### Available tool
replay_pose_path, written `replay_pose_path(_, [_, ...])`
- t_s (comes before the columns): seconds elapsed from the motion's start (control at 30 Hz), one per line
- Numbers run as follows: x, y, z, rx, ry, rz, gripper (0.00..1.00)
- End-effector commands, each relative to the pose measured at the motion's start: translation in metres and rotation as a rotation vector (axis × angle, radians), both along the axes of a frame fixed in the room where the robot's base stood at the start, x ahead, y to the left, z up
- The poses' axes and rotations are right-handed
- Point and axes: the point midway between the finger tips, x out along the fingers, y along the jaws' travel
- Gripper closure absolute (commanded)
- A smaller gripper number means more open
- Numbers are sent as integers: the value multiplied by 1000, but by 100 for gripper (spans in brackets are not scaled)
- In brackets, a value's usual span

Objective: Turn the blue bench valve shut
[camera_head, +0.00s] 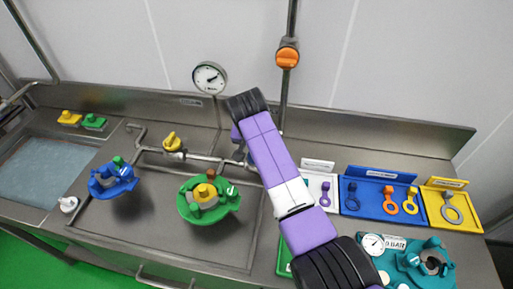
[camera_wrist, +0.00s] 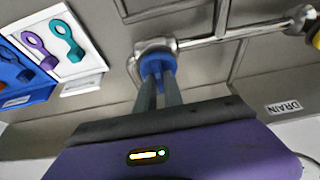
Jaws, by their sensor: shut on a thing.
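The blue bench valve (camera_wrist: 157,62) shows in the wrist view on a pale fitting of the bench pipe. My gripper (camera_wrist: 158,84) is shut on its blue handle, one dark finger on each side. The fingers hide part of the handle, so its exact angle is hard to tell. In the head view my purple arm reaches down to the pipe, and the arm covers the blue valve and my fingertips.
A yellow valve (camera_head: 173,143) sits left along the same pipe; an orange valve (camera_head: 287,56) is on the upright pipe. A green fixture (camera_head: 221,209) and blue fixture (camera_head: 99,189) stand front left. Blue (camera_head: 352,207) and yellow (camera_head: 433,217) trays lie right.

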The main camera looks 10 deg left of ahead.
Motion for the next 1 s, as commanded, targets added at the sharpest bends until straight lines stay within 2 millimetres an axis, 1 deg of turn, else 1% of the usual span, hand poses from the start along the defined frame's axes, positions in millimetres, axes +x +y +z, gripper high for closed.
replay_pose_path(0.47, [0,0,1,1,-1,-17,100])
replay_pose_path(0.5, [1,0,1,1,-1,-17,86])
replay_pose_path(0.57, [1,0,1,1,-1,-17,74])
replay_pose_path(0.6, [0,0,1,1,-1,-17,66])
replay_pose_path(0.9, [0,0,0,1,0,-15,66])
replay_pose_path(1.0, [-1,1,4,1,-1,-15,66])
